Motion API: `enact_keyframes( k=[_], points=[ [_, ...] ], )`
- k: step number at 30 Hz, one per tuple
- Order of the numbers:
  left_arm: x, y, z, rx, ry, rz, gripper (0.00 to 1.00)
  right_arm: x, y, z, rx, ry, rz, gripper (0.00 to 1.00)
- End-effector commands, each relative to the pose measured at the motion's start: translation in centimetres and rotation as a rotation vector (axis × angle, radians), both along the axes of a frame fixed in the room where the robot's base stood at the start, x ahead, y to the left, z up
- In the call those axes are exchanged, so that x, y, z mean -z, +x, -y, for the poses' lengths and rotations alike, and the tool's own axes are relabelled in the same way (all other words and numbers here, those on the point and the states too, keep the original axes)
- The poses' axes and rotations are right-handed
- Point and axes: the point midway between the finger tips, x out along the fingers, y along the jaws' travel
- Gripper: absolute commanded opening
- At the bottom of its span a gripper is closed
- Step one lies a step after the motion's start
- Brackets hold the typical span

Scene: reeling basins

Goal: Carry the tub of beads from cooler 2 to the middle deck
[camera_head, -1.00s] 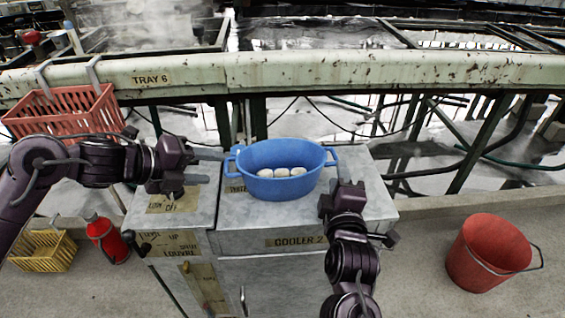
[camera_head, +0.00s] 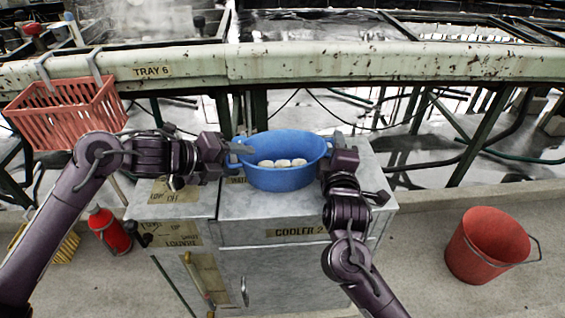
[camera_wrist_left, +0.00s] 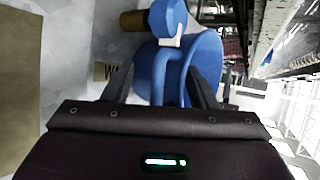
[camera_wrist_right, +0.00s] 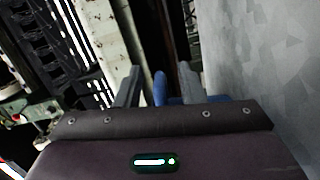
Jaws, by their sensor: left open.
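The blue tub (camera_head: 283,178) stands on the grey top of cooler 2 (camera_head: 232,207), with several white beads (camera_head: 282,163) inside. My left gripper (camera_head: 240,147) is at the tub's left side. In the left wrist view its open fingers (camera_wrist_left: 168,90) stand on either side of the tub's blue handle (camera_wrist_left: 170,45). My right gripper (camera_head: 330,150) is at the tub's right side, its tips close to the rim. In the right wrist view its fingers (camera_wrist_right: 160,85) are apart, with a blue handle (camera_wrist_right: 160,88) between them. The middle deck cannot be made out.
A rusty rail marked Tray 6 (camera_head: 330,70) runs behind the cooler. A red basket (camera_head: 68,115) hangs on it at the left. A red bucket (camera_head: 487,246) stands on the floor at the right, and a red extinguisher (camera_head: 110,232) at the left.

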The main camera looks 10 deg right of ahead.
Motion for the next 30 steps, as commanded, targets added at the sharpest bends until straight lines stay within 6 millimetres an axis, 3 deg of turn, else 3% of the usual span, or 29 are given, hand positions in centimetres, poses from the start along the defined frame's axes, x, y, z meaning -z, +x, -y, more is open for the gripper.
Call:
enact_keyframes(
  k=[7,15,17,30],
  points=[
    [0.01,0.01,0.04,0.001,0.000,0.001,0.52,0.00,0.04,0.02,0.000,0.000,0.000,0.35],
    [0.10,-0.03,0.01,0.000,0.002,-0.001,0.17,0.03,0.03,0.02,0.000,0.000,-0.001,0.00],
    [0.14,-0.04,0.01,0.001,0.002,-0.002,0.11,0.07,0.02,0.01,0.001,0.000,-0.002,0.00],
    [-0.28,-0.12,-0.01,0.002,0.004,-0.006,0.10,-0.36,0.00,0.01,0.000,0.000,-0.006,0.00]
  ],
)
